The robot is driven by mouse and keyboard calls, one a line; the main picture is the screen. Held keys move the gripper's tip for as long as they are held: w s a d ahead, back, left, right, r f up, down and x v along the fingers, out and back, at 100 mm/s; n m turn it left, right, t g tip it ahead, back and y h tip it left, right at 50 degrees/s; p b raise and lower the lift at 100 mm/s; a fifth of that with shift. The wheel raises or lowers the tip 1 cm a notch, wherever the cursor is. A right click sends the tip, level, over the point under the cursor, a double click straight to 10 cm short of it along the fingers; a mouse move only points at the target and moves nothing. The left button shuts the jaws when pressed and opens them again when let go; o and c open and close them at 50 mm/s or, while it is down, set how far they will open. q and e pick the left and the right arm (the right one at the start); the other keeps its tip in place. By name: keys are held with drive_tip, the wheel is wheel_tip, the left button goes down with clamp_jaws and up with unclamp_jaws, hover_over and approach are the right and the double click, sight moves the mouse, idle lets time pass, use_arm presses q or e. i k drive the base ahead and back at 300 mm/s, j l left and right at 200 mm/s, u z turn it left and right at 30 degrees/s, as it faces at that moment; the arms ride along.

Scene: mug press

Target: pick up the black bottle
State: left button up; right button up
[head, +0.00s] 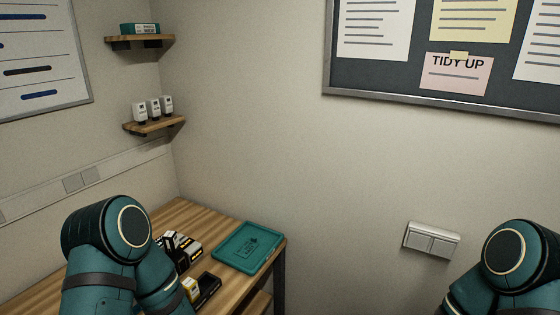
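No black bottle can be made out for certain in the head view. A cluster of small black items with white and yellow parts (187,250) lies on the wooden table, partly hidden behind my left arm. Nearer the front is a black item (209,286) beside a small white and yellow one (190,287). Their exact shapes are too small to tell. My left arm shows at lower left and my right arm at lower right. Neither gripper is in view.
A teal tray or lid (249,246) lies near the right edge of the wooden table (190,212). Several white containers (153,108) stand on the lower corner shelf (155,126). A teal box (140,29) sits on the upper shelf (139,42). Walls stand behind.

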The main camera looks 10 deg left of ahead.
sight(172, 244)
drive_tip(key=u, duration=1.05)
